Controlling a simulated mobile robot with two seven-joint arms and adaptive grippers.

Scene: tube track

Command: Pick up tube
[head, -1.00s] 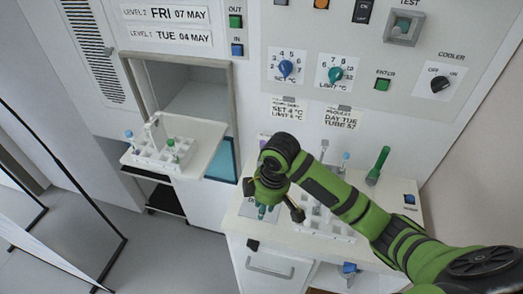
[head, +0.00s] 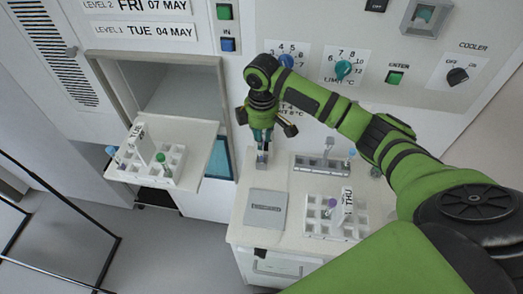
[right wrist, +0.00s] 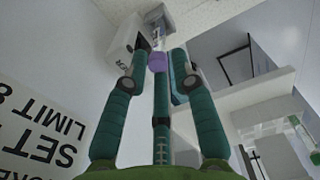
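My right gripper (head: 262,140) hangs pointing down over a small grey stand (head: 262,157) at the back left of the white counter. In the right wrist view its two teal fingers (right wrist: 158,84) are spread apart. A purple cap (right wrist: 157,62) shows between and slightly beyond the fingertips, above a small pale block; the tube's body is hidden, and contact cannot be told. A white rack (head: 311,228) on the counter holds a purple-capped tube (head: 332,203). A white tray (head: 187,183) at the left holds a green-capped tube (head: 160,157) and a blue-capped one (head: 112,149). My left gripper is not in view.
A grey rack (head: 311,161) stands at the back of the counter (head: 238,232), with a teal-topped tube (head: 352,153) beside its right end. A grey plate (head: 267,208) lies at the front left. The control panel wall with knobs (head: 344,69) rises close behind the gripper.

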